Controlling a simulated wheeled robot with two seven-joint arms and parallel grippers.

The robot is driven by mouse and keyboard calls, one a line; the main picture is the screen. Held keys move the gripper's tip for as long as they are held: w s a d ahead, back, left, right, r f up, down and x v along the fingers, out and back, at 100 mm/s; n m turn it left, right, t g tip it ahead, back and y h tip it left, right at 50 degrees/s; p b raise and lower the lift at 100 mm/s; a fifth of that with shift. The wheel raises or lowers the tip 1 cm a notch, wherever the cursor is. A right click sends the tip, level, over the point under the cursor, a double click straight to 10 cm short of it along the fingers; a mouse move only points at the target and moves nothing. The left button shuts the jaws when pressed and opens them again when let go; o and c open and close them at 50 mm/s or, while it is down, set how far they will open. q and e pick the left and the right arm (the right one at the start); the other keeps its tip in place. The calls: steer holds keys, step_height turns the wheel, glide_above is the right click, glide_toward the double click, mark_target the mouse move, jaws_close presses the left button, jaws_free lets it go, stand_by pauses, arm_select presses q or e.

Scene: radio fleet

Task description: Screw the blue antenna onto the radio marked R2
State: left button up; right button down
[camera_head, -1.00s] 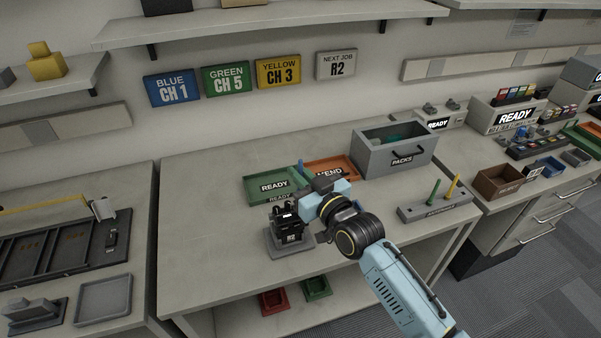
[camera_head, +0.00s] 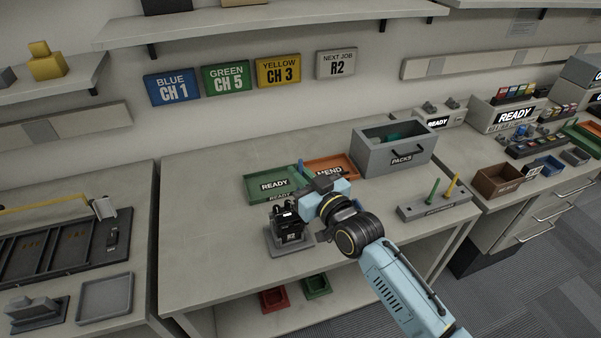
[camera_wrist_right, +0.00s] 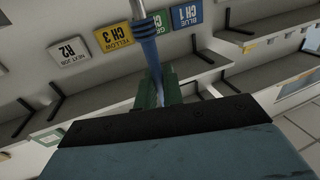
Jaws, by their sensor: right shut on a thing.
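The radio marked R2 (camera_head: 290,228) is black and stands upright in a grey holder (camera_head: 273,248) near the front of the middle bench. The blue antenna (camera_head: 301,168) sticks up beside my right gripper (camera_head: 303,196), just above the radio. In the right wrist view the blue antenna (camera_wrist_right: 149,50) stands between the fingers of my right gripper (camera_wrist_right: 158,92), which is shut on it. The hand hides the antenna's lower end in the head view, so I cannot tell whether it touches the radio. My left gripper is not in view.
Behind the radio lie a green READY tray (camera_head: 262,194) and an orange MEND tray (camera_head: 343,165). A grey PACKS box (camera_head: 398,160) stands at the back right. A grey rack (camera_head: 420,212) holds a green and a yellow antenna. The bench's left front is clear.

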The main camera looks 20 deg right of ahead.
steer(key=shift+f+b, duration=0.9)
steer(key=shift+f, duration=0.3)
steer(key=c, duration=1.5)
jaws_free()
steer(key=shift+o, duration=0.2)
steer(key=v, duration=1.3)
steer(key=shift+s, duration=0.2)
